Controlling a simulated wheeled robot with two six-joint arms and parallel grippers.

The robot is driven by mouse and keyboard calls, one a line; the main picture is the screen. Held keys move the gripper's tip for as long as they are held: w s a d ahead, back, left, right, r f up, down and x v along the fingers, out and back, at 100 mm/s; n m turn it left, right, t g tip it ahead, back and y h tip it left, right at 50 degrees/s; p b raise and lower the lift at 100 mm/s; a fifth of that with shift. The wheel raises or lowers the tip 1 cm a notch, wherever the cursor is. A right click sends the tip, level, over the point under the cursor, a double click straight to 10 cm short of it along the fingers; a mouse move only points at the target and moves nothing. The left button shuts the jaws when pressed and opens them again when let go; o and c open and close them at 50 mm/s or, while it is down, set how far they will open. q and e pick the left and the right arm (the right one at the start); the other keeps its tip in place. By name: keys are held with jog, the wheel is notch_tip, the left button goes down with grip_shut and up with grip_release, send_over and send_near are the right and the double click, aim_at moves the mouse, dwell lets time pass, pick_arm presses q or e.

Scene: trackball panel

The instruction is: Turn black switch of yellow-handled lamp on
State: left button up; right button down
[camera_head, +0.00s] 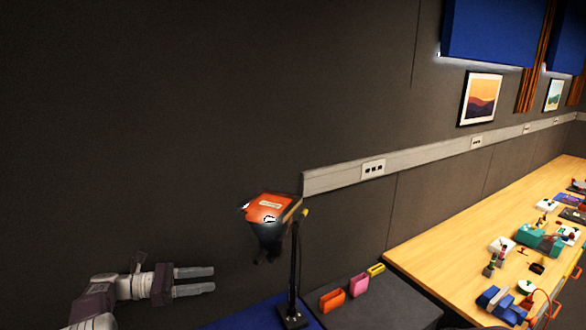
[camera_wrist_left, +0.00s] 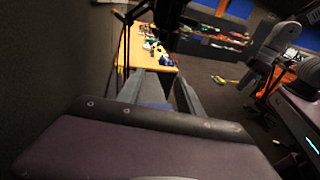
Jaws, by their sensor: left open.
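The lamp stands below the wall in the head view, with a dark shade (camera_head: 268,236), an orange top (camera_head: 275,206) and a thin black stand (camera_head: 294,265). A small yellow piece (camera_head: 304,212) shows at the top of the stand. I cannot make out the black switch. My left gripper (camera_head: 196,281) is open and empty, left of the lamp and apart from it. In the left wrist view, my left fingers (camera_wrist_left: 160,92) are spread, with a dark lamp-like shape (camera_wrist_left: 168,14) beyond them.
Orange (camera_head: 332,299), pink (camera_head: 359,285) and yellow (camera_head: 376,269) blocks or holders are in a row right of the lamp. A wooden bench (camera_head: 440,255) with several small devices runs along the right. The dark wall (camera_head: 150,130) bounds the space behind.

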pick_arm(q)
jog(key=s+d+f+m+g+y+b, duration=0.3)
jog(key=s+d+f+m+g+y, duration=0.15)
jog(key=s+d+f+y, duration=0.4)
jog(key=s+f+m+y+b, duration=0.2)
jog(key=s+f+m, duration=0.3)
jog(key=s+m, duration=0.3)
jog(key=s+a+f+m+y+b, duration=0.1)
jog(key=s+f+m+y+b, duration=0.1)
jog(key=s+f+m+y, duration=0.3)
jog(key=s+m, duration=0.3)
jog(key=s, duration=0.3)
jog(key=shift+s+m, duration=0.25)
jog(key=shift+m, duration=0.1)
pick_arm(e)
notch_tip(320, 180, down, 8)
jog(key=shift+d+r, duration=0.2)
jog(key=shift+d, duration=0.05)
pick_arm(q)
jog(key=shift+t, duration=0.25)
pick_arm(e)
jog(key=shift+w, duration=0.15)
